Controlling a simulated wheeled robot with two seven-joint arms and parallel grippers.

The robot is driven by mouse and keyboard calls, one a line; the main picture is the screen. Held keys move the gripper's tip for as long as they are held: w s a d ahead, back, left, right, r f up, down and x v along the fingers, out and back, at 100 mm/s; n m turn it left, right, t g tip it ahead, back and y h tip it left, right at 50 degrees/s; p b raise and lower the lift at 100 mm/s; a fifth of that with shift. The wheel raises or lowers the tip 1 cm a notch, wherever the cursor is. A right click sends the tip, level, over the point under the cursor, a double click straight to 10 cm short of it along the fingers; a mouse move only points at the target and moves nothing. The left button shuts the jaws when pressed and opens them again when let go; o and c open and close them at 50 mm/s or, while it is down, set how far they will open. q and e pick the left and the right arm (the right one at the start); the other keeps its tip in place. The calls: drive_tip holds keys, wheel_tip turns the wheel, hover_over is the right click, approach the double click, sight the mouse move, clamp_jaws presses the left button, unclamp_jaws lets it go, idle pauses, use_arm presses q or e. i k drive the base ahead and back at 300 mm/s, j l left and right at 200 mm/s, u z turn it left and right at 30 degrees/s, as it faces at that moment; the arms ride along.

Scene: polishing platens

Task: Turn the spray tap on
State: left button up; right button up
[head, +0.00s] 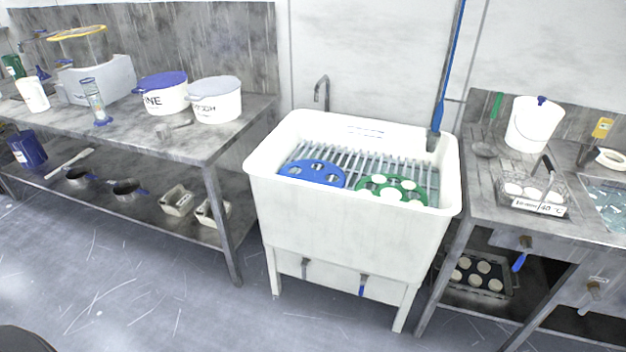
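A white sink (330,222) stands in the middle on legs. A grey gooseneck spout (322,92) rises at its back left; no water is seen coming from it. Low on the sink's front are two small levers, a grey one (305,268) at left and a blue one (363,286) at right, both hanging down. Which of them is the spray tap I cannot tell. A blue platen disc (311,173) and a green platen disc (372,186) with white round pieces lie on the sink's slatted rack (400,168). Neither of my grippers is in view.
A long bench (200,143) with tubs stands left. A right bench (478,203) carries a white bucket (527,125) and a wire basket (533,190); a blue-handled valve (519,262) hangs beneath. A blue pole (451,60) leans at the sink's back right. The floor before the sink is clear.

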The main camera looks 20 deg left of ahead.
sight(521, 260)
drive_tip(key=i+z, duration=0.2)
drive_tip(key=z, duration=0.15)
drive_tip(key=i+j+z, duration=0.1)
drive_tip(key=z, duration=0.2)
drive_tip(key=i+j+z, duration=0.15)
drive_tip(key=i+z, duration=0.2)
drive_tip(key=k, duration=0.05)
